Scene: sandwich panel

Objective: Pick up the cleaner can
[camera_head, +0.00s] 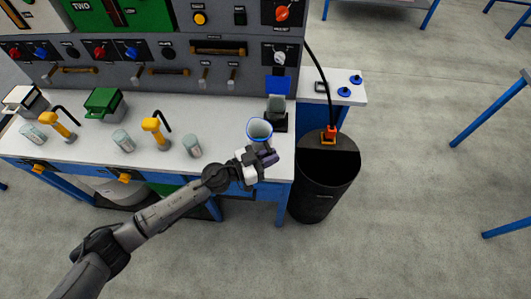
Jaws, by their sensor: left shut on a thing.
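My left gripper (263,156) reaches in over the front edge of the white counter (160,161), near its right end. It is shut, and a pale can with a blue rim (260,131) shows right at its fingers. The can looks held, but its lower part and the exact contact are hidden by the gripper. I cannot read a label, so I cannot tell for sure that it is the cleaner can. My right gripper is not in view.
Several pale jars, one of them here (192,146), stand on the counter by yellow dispensers (154,129) and a green box (104,103). A dark stand (277,122) is behind the can. A black bin (318,184) stands right of the counter.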

